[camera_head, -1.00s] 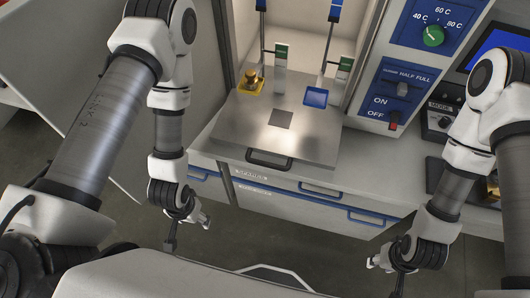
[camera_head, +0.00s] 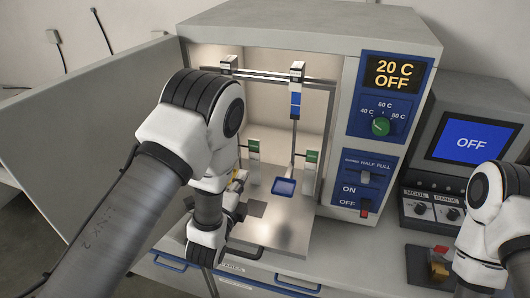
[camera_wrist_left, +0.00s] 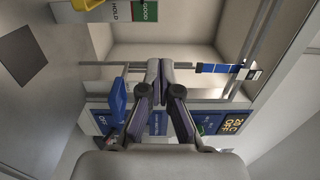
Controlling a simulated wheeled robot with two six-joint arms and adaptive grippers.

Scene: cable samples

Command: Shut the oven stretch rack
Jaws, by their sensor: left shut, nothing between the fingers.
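The oven stretch rack (camera_head: 283,232) has a metal floor plate that sticks out of the oven front, with a dark handle (camera_head: 246,251) on its front edge. A blue pan (camera_head: 284,187) hangs over it from a rod; a yellow pan (camera_wrist_left: 85,4) shows in the left wrist view. My left gripper (camera_head: 237,196) is over the left part of the plate, and my forearm hides much of that side. In the left wrist view the fingers (camera_wrist_left: 160,66) are together and empty, pointing toward the oven interior. My right gripper is out of view.
The oven (camera_head: 300,32) stands open, its door (camera_head: 85,135) swung to the left. Its panel (camera_head: 385,130) reads 20 C OFF. A grey meter (camera_head: 470,145) marked OFF stands right of it. A red and yellow fixture (camera_head: 440,267) sits on the bench near my right arm.

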